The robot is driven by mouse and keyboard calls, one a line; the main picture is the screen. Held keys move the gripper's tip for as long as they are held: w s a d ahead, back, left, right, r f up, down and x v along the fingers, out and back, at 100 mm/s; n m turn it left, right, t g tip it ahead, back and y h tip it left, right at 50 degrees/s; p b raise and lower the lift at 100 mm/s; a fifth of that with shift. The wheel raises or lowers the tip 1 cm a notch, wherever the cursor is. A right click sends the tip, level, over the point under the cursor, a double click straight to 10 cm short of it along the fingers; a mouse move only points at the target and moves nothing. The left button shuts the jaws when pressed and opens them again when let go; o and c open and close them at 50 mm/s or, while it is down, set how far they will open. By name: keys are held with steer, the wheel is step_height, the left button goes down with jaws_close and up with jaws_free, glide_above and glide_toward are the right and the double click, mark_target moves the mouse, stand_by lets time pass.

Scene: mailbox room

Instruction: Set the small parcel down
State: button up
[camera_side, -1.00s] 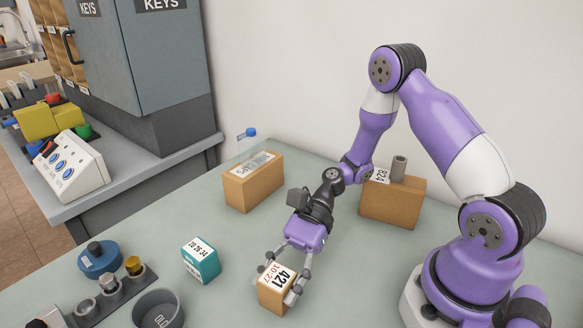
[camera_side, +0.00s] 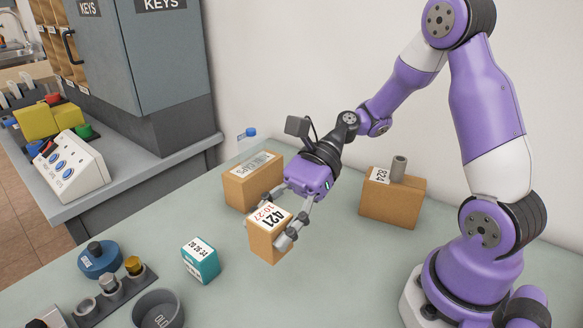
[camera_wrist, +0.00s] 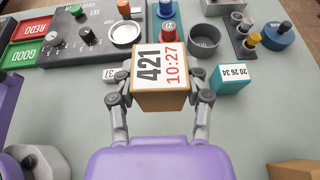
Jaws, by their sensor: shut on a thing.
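The small parcel (camera_side: 267,238) is a brown box with a white label reading 421 and 10:27. My gripper (camera_side: 271,228) is shut on it, with a finger on either side. In the side view the parcel appears raised above the table (camera_side: 330,275) and slightly tilted. In the wrist view the parcel (camera_wrist: 160,86) sits between the two fingertips (camera_wrist: 160,97), label facing the camera, and hides part of the table behind it.
A teal box (camera_side: 201,261) stands left of the parcel. A larger brown box (camera_side: 240,190) is behind it, and another brown box (camera_side: 392,203) with a grey cylinder stands near the wall. A dark round bowl (camera_side: 158,309) is at front left. The table's middle is clear.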

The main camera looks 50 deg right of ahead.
steer(key=w+d+r+m+t+h, duration=0.3)
steer(key=w+d+m+t+h, duration=0.3)
steer(key=d, duration=0.4)
steer(key=w+d+r+m+t+h, duration=0.3)
steer(key=w+d+m+t, duration=0.4)
steer(key=d, duration=0.3)
steer(key=w+d+f+m+h, duration=0.2)
steer(key=w+d+f, duration=0.1)
steer(key=d, duration=0.3)
steer(key=w+d+f+m+h, duration=0.2)
steer(key=w+d+f+m, duration=0.15)
steer(key=d, duration=0.25)
steer(key=shift+n, duration=0.45)
steer(key=f, duration=0.9)
steer(key=shift+w+d, duration=0.1)
steer(key=shift+d, duration=0.3)
steer(key=shift+f, duration=0.35)
steer(key=shift+f, duration=0.15)
steer(key=o, duration=1.3)
